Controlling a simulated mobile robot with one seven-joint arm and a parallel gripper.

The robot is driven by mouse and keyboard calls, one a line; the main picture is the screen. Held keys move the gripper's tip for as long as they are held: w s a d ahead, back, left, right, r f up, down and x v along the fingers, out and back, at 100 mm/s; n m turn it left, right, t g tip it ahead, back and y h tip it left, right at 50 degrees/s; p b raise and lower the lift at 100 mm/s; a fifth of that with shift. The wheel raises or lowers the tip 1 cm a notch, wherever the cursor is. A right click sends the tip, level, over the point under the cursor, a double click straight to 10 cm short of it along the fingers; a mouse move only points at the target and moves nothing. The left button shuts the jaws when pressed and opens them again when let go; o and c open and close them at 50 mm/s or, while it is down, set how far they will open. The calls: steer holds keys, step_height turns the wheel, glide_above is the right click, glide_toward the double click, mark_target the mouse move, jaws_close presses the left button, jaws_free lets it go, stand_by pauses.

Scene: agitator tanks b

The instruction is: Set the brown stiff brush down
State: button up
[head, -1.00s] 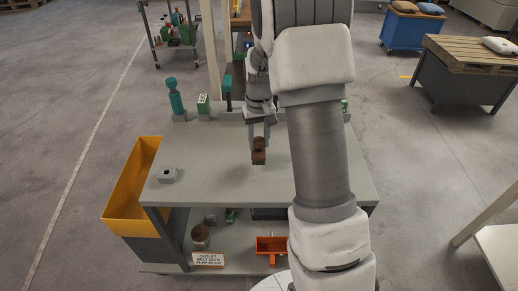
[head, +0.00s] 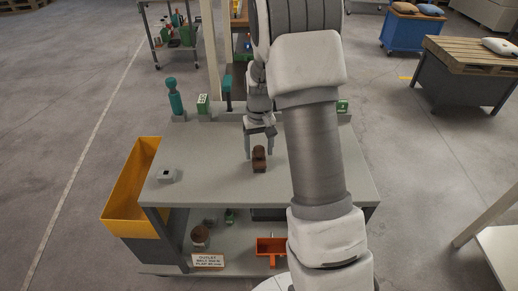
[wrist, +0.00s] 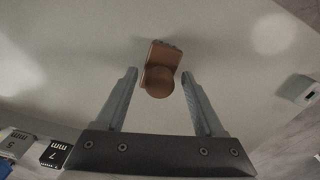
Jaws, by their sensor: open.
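The brown stiff brush (head: 259,159) rests on the grey bench top (head: 215,165), near its middle. In the wrist view the brush (wrist: 160,70) shows a block with a round knob, just past and between my fingertips. My gripper (head: 259,150) is open above and behind the brush, its fingers apart. In the wrist view both fingers of my gripper (wrist: 159,78) stand clear of the brush, with gaps on either side. The brush touches the bench, not the fingers.
A small grey block with a hole (head: 167,175) sits at the bench's left. A yellow bin (head: 130,190) hangs at the left side. My arm hides the bench's right part.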

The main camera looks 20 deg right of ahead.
mark_target(259, 149)
steer(key=s+a+r+t+p, duration=0.1)
steer(key=s+a+r, duration=0.1)
steer(key=r, duration=0.8)
steer(key=s+a+r+p, duration=0.1)
steer(key=s+r, duration=0.2)
steer(key=r, duration=0.6)
steer(key=s+a+r+t, duration=0.2)
steer(key=s+a+r, duration=0.1)
steer(key=s, duration=0.6)
steer(key=s+a+r+n+t, duration=0.1)
steer(key=s+a+r+t, duration=0.1)
steer(key=s, duration=0.8)
steer(key=shift+s+a+r+n+t, duration=0.25)
steer(key=shift+a+r, duration=0.2)
steer(key=shift+a, duration=0.5)
steer(key=shift+w, duration=0.1)
